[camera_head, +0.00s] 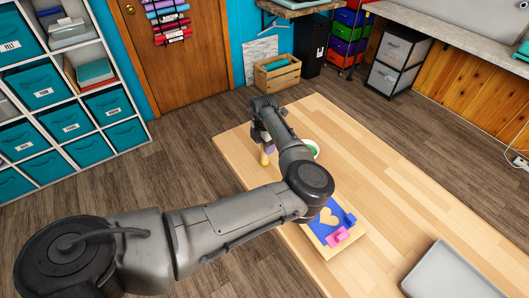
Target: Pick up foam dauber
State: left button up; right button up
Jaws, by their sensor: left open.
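A small upright item with a yellow lower part, likely the foam dauber (265,158), stands near the left edge of the wooden table (420,205). My left gripper (267,145) points down right at it, from above. The gripper is open, but its fingertips are small and dark, and I cannot tell whether they touch the item. A pale purple patch shows between the gripper and the yellow part. My left arm crosses the picture from the lower left and hides part of the table. My right gripper is not in view.
A white-rimmed bowl with green inside (312,149) is partly behind my arm. A blue stencil sheet with a heart shape (325,221) lies on a wooden board, with a pink block (342,236) by it. A grey tray (450,274) sits at lower right. The table's right half is mostly clear.

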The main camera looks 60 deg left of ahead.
pick_arm(q)
jog(key=shift+c, duration=0.2)
grip_shut()
jog(key=shift+r, duration=0.1)
jog(key=shift+r, duration=0.25)
notch_tip(320, 180, up, 3)
jog(key=shift+f+b, duration=0.1)
jog(key=shift+b, duration=0.6)
jog(key=w+d+r+b, duration=0.2)
jog(key=w+d+r, duration=0.4)
jog(key=d, duration=0.4)
jog(key=shift+r+b, duration=0.35)
jog(key=shift+r, duration=0.45)
jog(key=shift+w, duration=0.1)
